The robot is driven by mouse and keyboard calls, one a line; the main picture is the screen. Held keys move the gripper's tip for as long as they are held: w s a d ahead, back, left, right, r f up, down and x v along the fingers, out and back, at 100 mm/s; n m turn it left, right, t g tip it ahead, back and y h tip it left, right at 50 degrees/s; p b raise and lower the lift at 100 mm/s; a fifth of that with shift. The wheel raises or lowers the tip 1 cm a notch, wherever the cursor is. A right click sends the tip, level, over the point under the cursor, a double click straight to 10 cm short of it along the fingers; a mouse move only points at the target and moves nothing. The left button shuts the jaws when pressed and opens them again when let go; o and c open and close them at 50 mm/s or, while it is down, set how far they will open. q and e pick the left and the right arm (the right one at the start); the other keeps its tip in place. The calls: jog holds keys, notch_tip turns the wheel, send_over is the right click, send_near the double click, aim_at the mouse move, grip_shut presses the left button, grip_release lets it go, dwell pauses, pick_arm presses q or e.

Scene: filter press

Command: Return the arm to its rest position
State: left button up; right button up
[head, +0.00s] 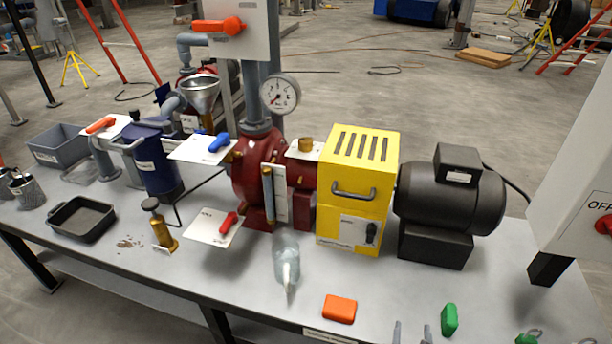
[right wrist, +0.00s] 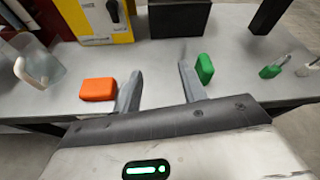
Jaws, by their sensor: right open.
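My right gripper (head: 412,332) shows at the bottom edge of the head view, its two grey fingertips apart. In the right wrist view the gripper (right wrist: 159,80) is open, with nothing between its fingers. An orange block (head: 340,309) lies on the bench to the left of the fingers, and it also shows in the right wrist view (right wrist: 98,89). A green block (head: 449,319) is just right of the fingers, apart or touching I cannot tell; it also shows in the right wrist view (right wrist: 205,68). My left gripper is not in view.
The grey bench (head: 390,291) bears a yellow guard (head: 340,225), a black motor (head: 450,205), a red pump (head: 254,180) and a clear bottle (head: 286,262). A white switch box (head: 575,215) stands at right. Green padlocks (right wrist: 270,71) lie near the right end. The front middle is fairly clear.

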jog(key=d+n, duration=0.2)
jog(key=d, duration=0.6)
jog(key=s+a+f+m+g+y, duration=0.15)
jog(key=s+m, duration=0.25)
jog(key=m, duration=0.5)
jog(key=s+f+m+g+y, duration=0.25)
jog(key=s+m, duration=0.25)
jog(key=m, duration=0.5)
jog(key=s+a+r+m+y, duration=0.1)
jog(key=a+r+m+y, duration=0.2)
jog(key=a+m, duration=0.9)
jog(key=r+m, duration=0.1)
jog(key=m, duration=0.2)
jog(key=shift+s+a+r+t, duration=0.2)
jog(key=shift+r+t, duration=0.1)
jog(key=shift+t, duration=0.1)
